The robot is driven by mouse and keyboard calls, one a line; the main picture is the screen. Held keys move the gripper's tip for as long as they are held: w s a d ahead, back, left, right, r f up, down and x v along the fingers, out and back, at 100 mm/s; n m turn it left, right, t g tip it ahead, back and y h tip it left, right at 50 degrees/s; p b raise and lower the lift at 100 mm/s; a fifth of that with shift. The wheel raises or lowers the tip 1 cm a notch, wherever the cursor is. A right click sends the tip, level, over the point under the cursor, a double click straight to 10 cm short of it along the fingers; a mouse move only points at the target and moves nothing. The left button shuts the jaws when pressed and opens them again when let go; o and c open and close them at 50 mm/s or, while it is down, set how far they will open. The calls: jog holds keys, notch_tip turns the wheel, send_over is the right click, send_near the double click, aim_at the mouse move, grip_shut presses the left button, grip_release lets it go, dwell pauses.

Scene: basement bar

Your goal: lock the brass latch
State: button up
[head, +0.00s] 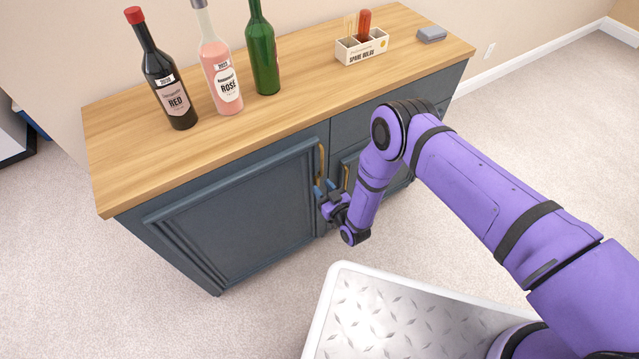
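A blue-grey cabinet (240,215) with a wooden top stands in front of me, its doors looking closed. A brass upright bar (321,161) sits at the right edge of the large left door and looks like a pull. A second brass bar (346,177) shows just right of it, partly behind my arm. No separate brass latch can be made out; it may be hidden behind my gripper. My gripper (324,188) is at the cabinet front by the door seam, just below the left bar. Its fingers are small and partly covered, so contact and opening cannot be told.
On the wooden top (290,115) stand a red wine bottle (170,85), a rosé bottle (220,70), a green bottle (263,55), a small labelled box (360,48) and a grey block (432,34). Carpet (250,320) lies clear before the cabinet.

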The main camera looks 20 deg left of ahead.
jog(key=shift+x, duration=1.15)
grip_shut()
jog(key=shift+d+m, duration=0.1)
jog(key=shift+m, duration=0.2)
jog(key=m, duration=0.3)
jog(key=shift+w, duration=0.1)
jog(key=shift+m, duration=1.1)
